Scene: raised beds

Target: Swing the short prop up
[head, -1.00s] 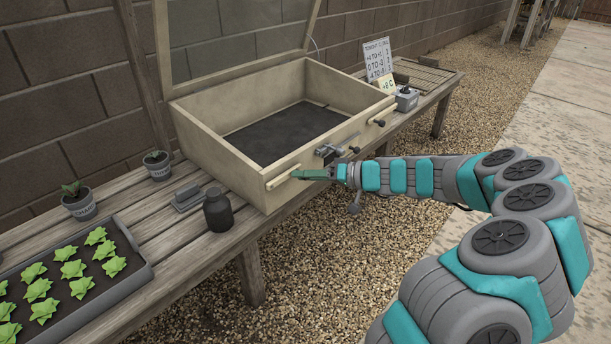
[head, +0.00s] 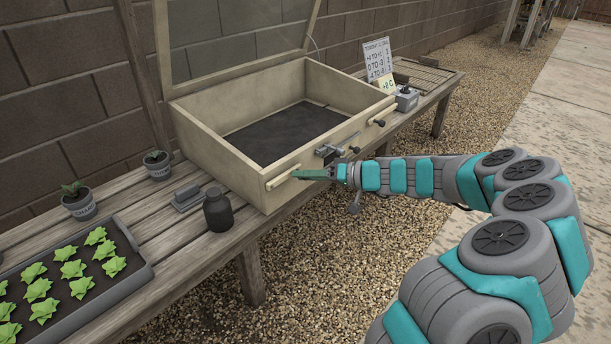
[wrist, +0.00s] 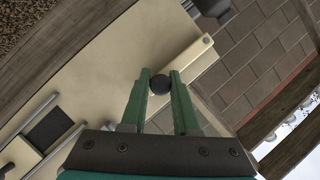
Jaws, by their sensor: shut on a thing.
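A cold frame (head: 237,172) stands on the bench with its glazed lid (head: 240,40) raised. A short pale wooden prop (head: 283,176) lies along the left part of its front wall. My gripper (head: 297,173) is at the right end of this prop, in front of the wall. In the wrist view my gripper (wrist: 160,88) is shut on a round dark knob (wrist: 160,84), one green finger on each side. The knob sits at the end of a pale bar, the prop (wrist: 196,52). Another pale bar with a dark knob (head: 380,122) is on the wall's right part.
A metal fitting (head: 330,151) is on the wall's middle. A dark jar (head: 218,210), a grey block (head: 187,197), two potted seedlings (head: 78,205) and a seedling tray (head: 145,275) stand left on the bench. A sign (head: 378,60) and small grey box (head: 406,98) stand right. Gravel lies in front.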

